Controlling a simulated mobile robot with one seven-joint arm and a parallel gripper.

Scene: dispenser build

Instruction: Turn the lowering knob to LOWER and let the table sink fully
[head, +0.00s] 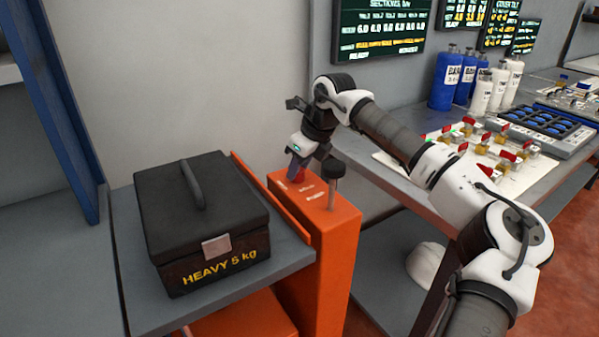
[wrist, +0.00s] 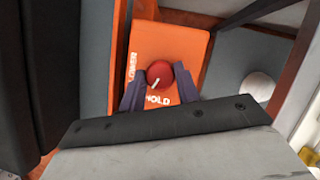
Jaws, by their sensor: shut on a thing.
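The red lowering knob (wrist: 160,74) sits on top of the orange column. In the wrist view the LOWER label (wrist: 132,68) is left of it and the HOLD label (wrist: 158,100) is below. The knob's white mark points down and slightly left, nearer HOLD than LOWER. My gripper (wrist: 160,80) is shut on the knob, a dark finger on each side. In the head view my gripper (head: 298,172) reaches down to the column top, mostly hiding the knob. The table (head: 218,292) has a grey top bearing a black box (head: 205,215) marked HEAVY 5 kg.
A dark round-topped post (head: 334,170) rises from the orange column (head: 330,255) close to my gripper. A workbench (head: 375,165) with bottles, small parts and a blue tray stands at right. A blue upright (head: 55,110) is at left.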

